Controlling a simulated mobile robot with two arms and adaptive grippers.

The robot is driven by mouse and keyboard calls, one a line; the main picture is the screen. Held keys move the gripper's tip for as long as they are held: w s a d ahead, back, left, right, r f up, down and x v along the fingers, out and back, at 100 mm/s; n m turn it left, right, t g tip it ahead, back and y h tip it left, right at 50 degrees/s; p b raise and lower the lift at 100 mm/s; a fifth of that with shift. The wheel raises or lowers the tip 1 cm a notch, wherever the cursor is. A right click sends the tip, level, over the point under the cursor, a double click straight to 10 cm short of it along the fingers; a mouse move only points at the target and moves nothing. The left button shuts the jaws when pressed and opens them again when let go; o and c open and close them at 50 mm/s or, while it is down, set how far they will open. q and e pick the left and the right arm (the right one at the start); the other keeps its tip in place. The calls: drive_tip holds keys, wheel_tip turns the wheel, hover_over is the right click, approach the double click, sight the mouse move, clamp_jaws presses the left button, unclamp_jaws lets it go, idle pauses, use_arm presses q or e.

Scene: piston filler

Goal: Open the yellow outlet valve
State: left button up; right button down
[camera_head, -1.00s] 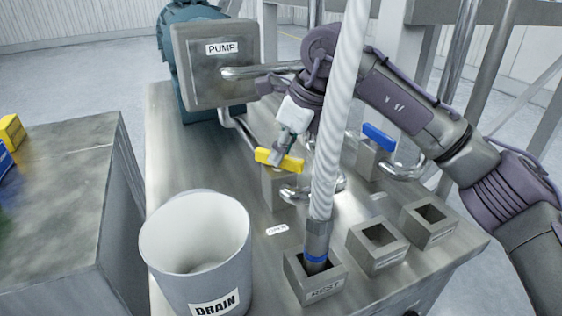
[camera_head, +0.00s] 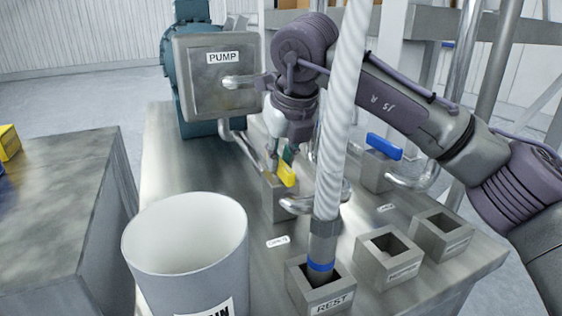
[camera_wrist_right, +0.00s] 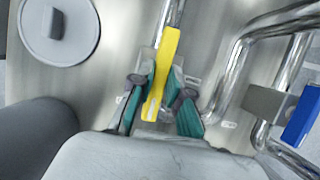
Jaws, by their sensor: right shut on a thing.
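The yellow outlet valve handle (camera_head: 287,174) sits on a grey valve block (camera_head: 277,201) in the middle of the steel table in the head view. My right gripper (camera_head: 280,158) reaches down over it from behind. In the right wrist view my right gripper (camera_wrist_right: 164,76) has its teal fingers on both sides of the yellow handle (camera_wrist_right: 168,62) and is shut on it. The handle points lengthwise away from the gripper there. An OPEN label (camera_head: 278,241) is on the table in front of the block. My left gripper is not in view.
A white hose (camera_head: 340,120) ends in the REST holder (camera_head: 322,301), in front of my right arm. A white drain bucket (camera_head: 180,262) stands at front left. The blue valve handle (camera_head: 384,147) is to the right. The PUMP box (camera_head: 217,85) is behind.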

idle(0.5)
drive_tip(key=c, duration=1.1)
unclamp_jaws()
drive_tip(key=v, duration=1.2)
